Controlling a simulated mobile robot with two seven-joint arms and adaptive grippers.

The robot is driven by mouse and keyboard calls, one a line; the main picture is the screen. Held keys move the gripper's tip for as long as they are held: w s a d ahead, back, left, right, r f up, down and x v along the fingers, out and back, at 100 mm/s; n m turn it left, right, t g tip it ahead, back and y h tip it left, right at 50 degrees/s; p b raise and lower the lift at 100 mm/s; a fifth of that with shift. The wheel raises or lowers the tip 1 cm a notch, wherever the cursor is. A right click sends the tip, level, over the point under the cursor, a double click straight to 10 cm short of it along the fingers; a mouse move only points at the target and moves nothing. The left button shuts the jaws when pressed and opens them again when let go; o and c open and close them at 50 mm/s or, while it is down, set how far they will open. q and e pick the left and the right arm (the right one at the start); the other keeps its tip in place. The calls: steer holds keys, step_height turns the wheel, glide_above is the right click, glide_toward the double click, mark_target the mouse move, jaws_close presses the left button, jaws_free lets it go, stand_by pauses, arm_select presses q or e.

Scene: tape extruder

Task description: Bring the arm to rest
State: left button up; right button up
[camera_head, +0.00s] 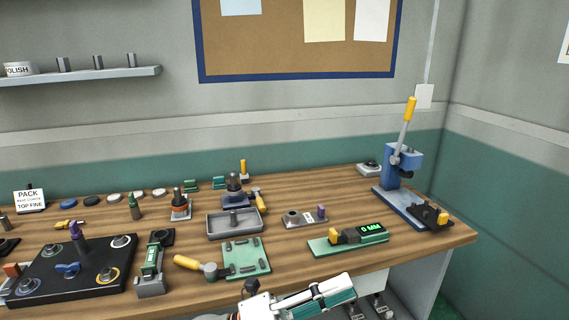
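At the bottom centre my white and teal arm (318,298) reaches in below the bench's front edge. My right gripper is not in view. At the bench's right end stands a blue lever press (398,170). Its lever, with a yellow grip (410,109), points up.
The wooden bench (325,192) carries a black fixture plate (40,272), a grey tray (213,226), a yellow-handled tool (188,262) and a green gauge reading "0 MM" (348,239). Bare wood shows between the gauge and the press. Drawers or parts below the bench are partly hidden.

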arm_select(q)
steer(key=w+a+f+n+t+y, duration=0.1)
steer(key=a+f+n+t+y, duration=0.6)
steer(key=f+n, duration=0.4)
steer(key=w+a+f+n+t+y, duration=0.2)
steer(key=a+f+n+t+y, duration=0.35)
steer(key=a+f+n, duration=0.6)
steer(key=s+a+f+n+g+y, duration=0.2)
steer(key=s+a+f+n+y, duration=0.1)
steer(key=s+a+f+n, duration=0.2)
steer(key=s+a+f+n+g+y, duration=0.3)
steer(key=s+a+f+n, duration=0.2)
steer(key=s+f, duration=0.5)
steer(key=shift+s+a+f+n+g+y, duration=0.2)
steer(key=shift+a+f+n+g+y, duration=0.2)
steer(key=shift+a, duration=0.1)
